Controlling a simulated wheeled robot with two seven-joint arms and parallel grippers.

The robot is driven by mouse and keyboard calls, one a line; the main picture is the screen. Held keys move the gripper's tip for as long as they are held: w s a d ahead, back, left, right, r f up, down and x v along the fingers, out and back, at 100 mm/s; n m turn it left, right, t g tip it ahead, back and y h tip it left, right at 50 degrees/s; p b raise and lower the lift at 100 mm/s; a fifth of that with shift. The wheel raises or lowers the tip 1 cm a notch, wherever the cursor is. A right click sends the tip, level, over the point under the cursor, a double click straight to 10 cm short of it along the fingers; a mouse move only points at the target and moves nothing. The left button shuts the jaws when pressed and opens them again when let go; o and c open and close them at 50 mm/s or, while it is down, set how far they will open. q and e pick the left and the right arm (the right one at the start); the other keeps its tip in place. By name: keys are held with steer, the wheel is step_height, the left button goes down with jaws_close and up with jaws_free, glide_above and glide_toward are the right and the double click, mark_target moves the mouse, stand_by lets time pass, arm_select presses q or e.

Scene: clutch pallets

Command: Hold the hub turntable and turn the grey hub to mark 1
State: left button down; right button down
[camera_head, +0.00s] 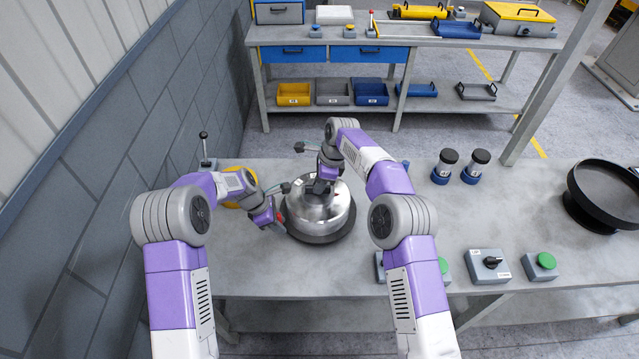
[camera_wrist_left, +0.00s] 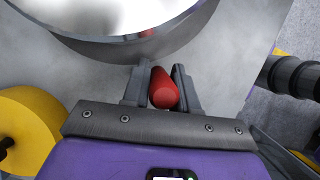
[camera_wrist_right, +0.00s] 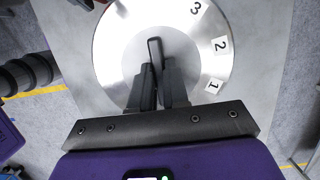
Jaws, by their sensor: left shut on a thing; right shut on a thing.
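The grey hub (camera_head: 338,209) is a shiny metal drum on the dark round base of the turntable (camera_head: 322,239). The right wrist view shows its bright top (camera_wrist_right: 115,50) with labels 3 (camera_wrist_right: 195,8), 2 (camera_wrist_right: 220,46) and 1 (camera_wrist_right: 213,86) along the right side. My right gripper (camera_head: 319,187) is above the hub, shut on a dark upright bar (camera_wrist_right: 155,48) near its middle. My left gripper (camera_head: 281,222) is at the turntable's left side, shut on a red handle (camera_wrist_left: 163,92). The handle's attachment is hidden.
A yellow round thing (camera_wrist_left: 25,130) lies left of my left gripper. Two dark-capped jars (camera_head: 445,165), a switch box (camera_head: 488,266), a green button box (camera_head: 541,266) and a black round pan (camera_head: 605,195) stand to the right. A grey wall (camera_head: 130,150) borders the left.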

steer(key=c, duration=1)
jaws_free()
steer(key=shift+c, duration=0.2)
steer(key=shift+r, duration=0.15)
